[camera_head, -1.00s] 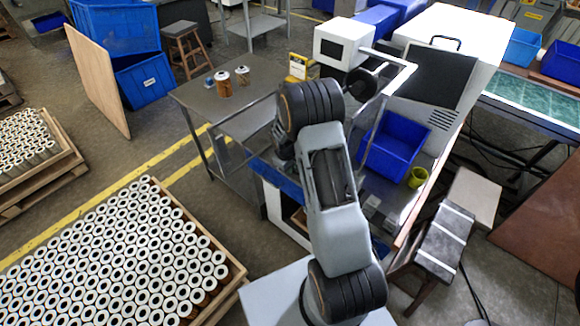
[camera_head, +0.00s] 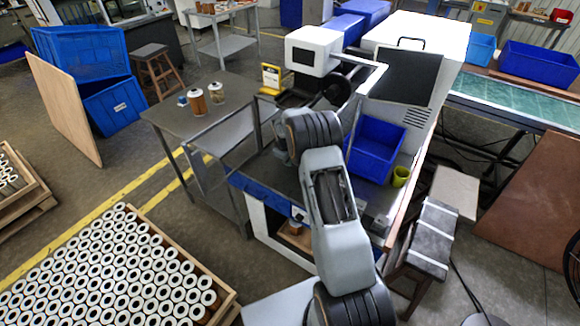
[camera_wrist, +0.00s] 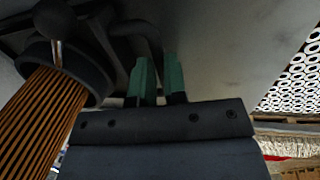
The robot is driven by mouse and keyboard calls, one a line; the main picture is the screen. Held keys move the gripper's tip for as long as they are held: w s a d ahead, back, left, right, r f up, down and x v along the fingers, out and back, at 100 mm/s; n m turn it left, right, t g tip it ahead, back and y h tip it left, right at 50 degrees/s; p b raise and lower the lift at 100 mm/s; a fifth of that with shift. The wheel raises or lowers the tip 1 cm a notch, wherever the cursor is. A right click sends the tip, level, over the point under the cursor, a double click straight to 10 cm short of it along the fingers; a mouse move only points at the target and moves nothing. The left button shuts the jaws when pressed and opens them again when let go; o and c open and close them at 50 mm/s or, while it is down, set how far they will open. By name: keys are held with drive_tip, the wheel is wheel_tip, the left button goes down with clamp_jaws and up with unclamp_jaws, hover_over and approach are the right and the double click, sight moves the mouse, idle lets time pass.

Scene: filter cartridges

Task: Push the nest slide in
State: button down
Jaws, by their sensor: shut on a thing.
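In the wrist view my gripper (camera_wrist: 158,72) shows two green fingertips close together above its dark body. It is shut on a dark curved bar (camera_wrist: 146,36), which looks like the handle of the nest slide; the contact is partly hidden in shadow. To the left, a filter cartridge (camera_wrist: 42,112) with orange-brown pleats sits tilted in the picture, its end in a dark round cup (camera_wrist: 88,72). A dark rounded knob (camera_wrist: 54,18) is beside the cup. In the head view my arm hides the gripper, and I cannot make out the slide.
The machine with a white screen box (camera_head: 313,50) stands ahead. A steel table (camera_head: 170,115) holds filters at left. A pallet of filters (camera_head: 212,318) is at lower left.

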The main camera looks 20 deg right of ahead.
drive_tip(key=shift+w+d, duration=0.15)
drive_tip(key=c, duration=1.2)
unclamp_jaws()
drive_tip(key=shift+d, duration=0.1)
drive_tip(key=shift+o, duration=0.2)
